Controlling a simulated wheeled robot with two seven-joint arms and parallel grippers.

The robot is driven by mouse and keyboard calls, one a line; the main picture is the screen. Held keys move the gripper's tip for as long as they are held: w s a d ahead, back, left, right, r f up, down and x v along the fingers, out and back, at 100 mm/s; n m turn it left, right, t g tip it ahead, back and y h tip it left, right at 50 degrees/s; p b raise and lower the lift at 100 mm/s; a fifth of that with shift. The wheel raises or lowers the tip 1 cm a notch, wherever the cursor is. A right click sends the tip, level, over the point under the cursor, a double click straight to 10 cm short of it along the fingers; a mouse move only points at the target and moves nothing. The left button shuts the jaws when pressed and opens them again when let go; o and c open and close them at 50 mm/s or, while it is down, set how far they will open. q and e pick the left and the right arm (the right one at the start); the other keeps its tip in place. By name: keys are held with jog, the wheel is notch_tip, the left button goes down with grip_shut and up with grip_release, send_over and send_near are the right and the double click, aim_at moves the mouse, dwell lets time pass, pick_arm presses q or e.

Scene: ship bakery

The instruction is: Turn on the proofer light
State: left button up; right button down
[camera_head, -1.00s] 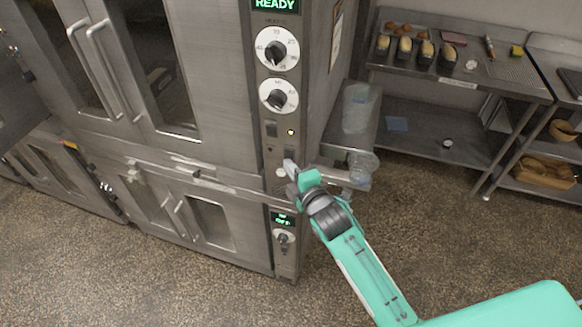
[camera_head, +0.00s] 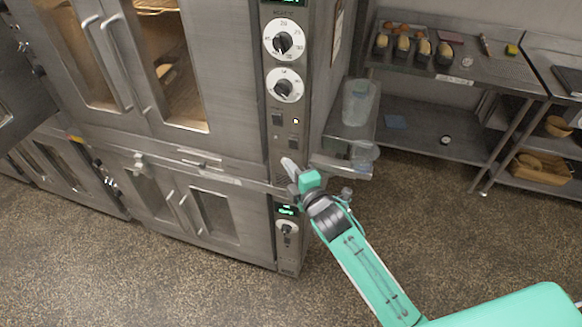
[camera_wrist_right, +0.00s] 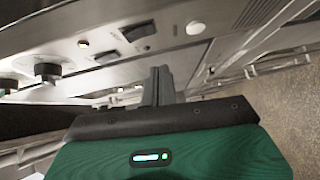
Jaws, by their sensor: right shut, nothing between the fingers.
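The steel proofer cabinet (camera_head: 233,60) fills the left of the head view. Warm light shows through its upper door windows (camera_head: 178,75). Its control panel has two white dials, a small lit indicator (camera_head: 296,121), a left rocker switch (camera_head: 278,120) and a lower right rocker switch (camera_head: 294,143). In the right wrist view the two switches show as dark rockers (camera_wrist_right: 107,57) (camera_wrist_right: 138,31), near a round white button (camera_wrist_right: 195,28). My right gripper (camera_head: 290,166) is shut and empty, just below the switches; its fingers show in the wrist view (camera_wrist_right: 158,85). My left gripper is out of view.
A lower unit with a green display (camera_head: 287,210) sits under the upper doors. A small steel shelf with clear containers (camera_head: 358,103) stands right of the panel. A steel table (camera_head: 500,75) with loaf tins is at the back right. The speckled floor is open.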

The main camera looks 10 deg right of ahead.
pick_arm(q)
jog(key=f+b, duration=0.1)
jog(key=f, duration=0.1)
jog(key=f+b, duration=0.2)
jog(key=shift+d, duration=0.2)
pick_arm(e)
jog(key=f+v, duration=0.1)
jog(key=v, duration=0.8)
jog(key=shift+s+d+f, duration=0.15)
jog(key=shift+d+f, duration=0.1)
jog(key=shift+f, duration=0.05)
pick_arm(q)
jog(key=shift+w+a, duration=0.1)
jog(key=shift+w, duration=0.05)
